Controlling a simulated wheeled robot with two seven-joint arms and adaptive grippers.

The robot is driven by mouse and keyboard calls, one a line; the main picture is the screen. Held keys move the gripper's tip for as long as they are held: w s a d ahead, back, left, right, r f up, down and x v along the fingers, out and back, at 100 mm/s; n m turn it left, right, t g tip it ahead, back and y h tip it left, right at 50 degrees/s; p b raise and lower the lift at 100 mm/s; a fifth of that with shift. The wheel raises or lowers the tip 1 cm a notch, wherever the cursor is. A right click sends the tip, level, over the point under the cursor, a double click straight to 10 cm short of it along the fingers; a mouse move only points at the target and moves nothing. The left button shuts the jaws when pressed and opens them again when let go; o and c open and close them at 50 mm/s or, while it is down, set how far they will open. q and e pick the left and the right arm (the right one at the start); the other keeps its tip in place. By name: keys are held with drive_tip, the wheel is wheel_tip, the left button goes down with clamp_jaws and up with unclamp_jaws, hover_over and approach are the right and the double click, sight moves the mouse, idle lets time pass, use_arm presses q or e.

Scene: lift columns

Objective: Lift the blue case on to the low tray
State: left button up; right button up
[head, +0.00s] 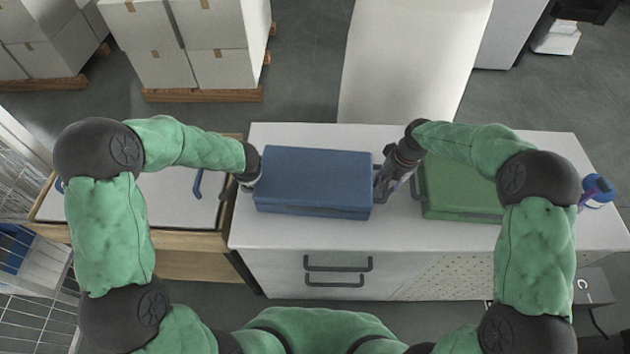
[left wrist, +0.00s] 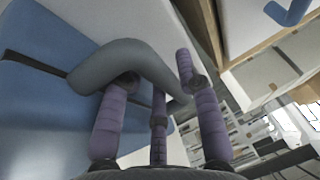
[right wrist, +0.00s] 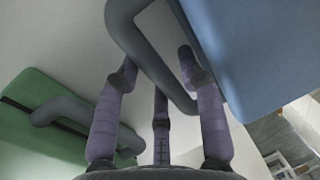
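The blue case (head: 313,182) lies flat on the white counter (head: 420,255), with a grey handle at each end. My left gripper (head: 247,177) is at its left end. In the left wrist view, the spread fingers (left wrist: 155,85) straddle the grey handle (left wrist: 130,62), with gaps showing. My right gripper (head: 384,178) is at the right end. In the right wrist view, its spread fingers (right wrist: 158,75) straddle the other handle (right wrist: 150,50). A white tray surface (head: 150,200) with blue handles, likely the low tray, lies left of the counter inside a wooden surround, partly hidden by my left arm.
A green case (head: 455,190) lies on the counter just right of my right gripper. A blue and white object (head: 598,190) stands at the counter's right end. Boxes on pallets (head: 205,95) stand behind. A wire rack (head: 30,290) is at the left.

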use_arm(q)
drive_tip(key=shift+c, duration=0.2)
use_arm(e)
drive_tip(key=shift+c, duration=0.2)
use_arm(q)
clamp_jaws()
use_arm(e)
clamp_jaws()
use_arm(q)
drive_tip(key=shift+w+r, duration=0.15)
use_arm(e)
drive_tip(key=shift+w+r, duration=0.15)
drive_tip(key=shift+w, duration=0.05)
use_arm(q)
drive_tip(key=shift+r, duration=0.2)
use_arm(e)
drive_tip(key=shift+r, duration=0.15)
